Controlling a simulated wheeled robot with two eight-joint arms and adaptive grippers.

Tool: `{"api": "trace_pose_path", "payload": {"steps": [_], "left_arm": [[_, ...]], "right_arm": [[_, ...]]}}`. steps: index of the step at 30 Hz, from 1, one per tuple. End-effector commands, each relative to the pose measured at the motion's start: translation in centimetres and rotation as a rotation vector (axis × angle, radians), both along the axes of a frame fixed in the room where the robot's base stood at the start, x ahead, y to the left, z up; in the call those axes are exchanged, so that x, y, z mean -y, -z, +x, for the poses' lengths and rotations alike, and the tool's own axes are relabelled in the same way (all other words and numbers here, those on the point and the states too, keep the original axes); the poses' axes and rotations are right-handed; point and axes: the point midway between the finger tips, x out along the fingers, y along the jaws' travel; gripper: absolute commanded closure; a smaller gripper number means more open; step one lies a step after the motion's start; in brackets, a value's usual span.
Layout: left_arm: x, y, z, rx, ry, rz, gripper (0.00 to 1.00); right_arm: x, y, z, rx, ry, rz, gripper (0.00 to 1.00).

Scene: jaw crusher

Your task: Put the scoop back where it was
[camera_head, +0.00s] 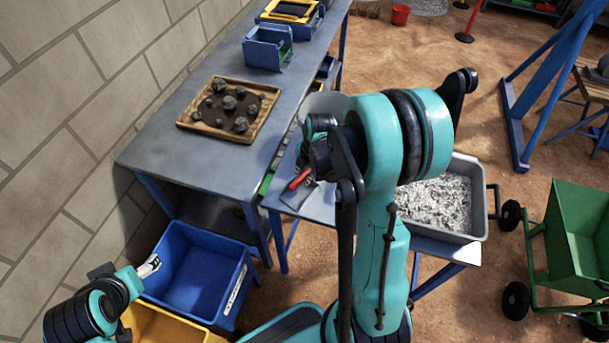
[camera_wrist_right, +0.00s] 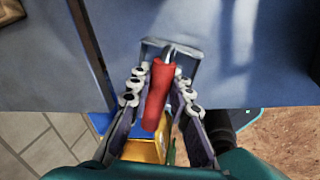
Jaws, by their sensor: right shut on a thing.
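The scoop has a red handle (camera_head: 300,179), which also shows in the wrist view (camera_wrist_right: 158,95), with a grey metal pan (camera_wrist_right: 185,52) beyond it. My right gripper (camera_wrist_right: 160,92) is shut on the red handle, one finger on each side. In the head view the scoop is over the small blue-grey table near the long bench; I cannot tell whether the pan touches the surface. My right arm hides much of that table and most of the right gripper. My left gripper (camera_head: 149,266) is at the lower left, by the blue bin; its opening is unclear.
A wooden tray (camera_head: 183,123) of dark rocks lies on the long bench (camera_head: 165,160). A grey tub (camera_head: 474,232) of pale crushed material stands right of my arm. Blue (camera_head: 205,275) and yellow (camera_head: 165,325) bins are below. A green cart (camera_head: 580,235) is at right.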

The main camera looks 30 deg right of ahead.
Motion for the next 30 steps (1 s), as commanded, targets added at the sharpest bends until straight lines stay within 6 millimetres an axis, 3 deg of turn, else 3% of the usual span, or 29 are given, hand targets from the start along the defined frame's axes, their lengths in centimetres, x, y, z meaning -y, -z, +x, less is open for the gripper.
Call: {"api": "trace_pose_path", "payload": {"steps": [4, 5, 6, 7, 19, 30], "left_arm": [[0.0, 0.5, 0.0, 0.0, 0.0, 0.0, 0.29], [0.0, 0.4, 0.0, 0.0, 0.0, 0.0, 0.29], [0.0, 0.3, 0.0, 0.0, 0.0, 0.0, 0.29], [0.0, 0.3, 0.0, 0.0, 0.0, 0.0, 0.29], [0.0, -0.3, 0.0, 0.0, 0.0, 0.0, 0.29], [0.0, -3.1, 0.0, 0.0, 0.0, 0.0, 0.29]], "right_arm": [[0.0, 0.5, 0.0, 0.0, 0.0, 0.0, 1.0], [0.0, 0.3, 0.0, 0.0, 0.0, 0.0, 0.74], [0.0, 0.3, 0.0, 0.0, 0.0, 0.0, 0.63], [0.0, 0.3, 0.0, 0.0, 0.0, 0.0, 0.61], [0.0, -0.5, -0.1, 0.0, 0.0, 0.0, 0.61], [0.5, -8.2, -1.6, 0.0, 0.001, 0.0, 0.61]]}}
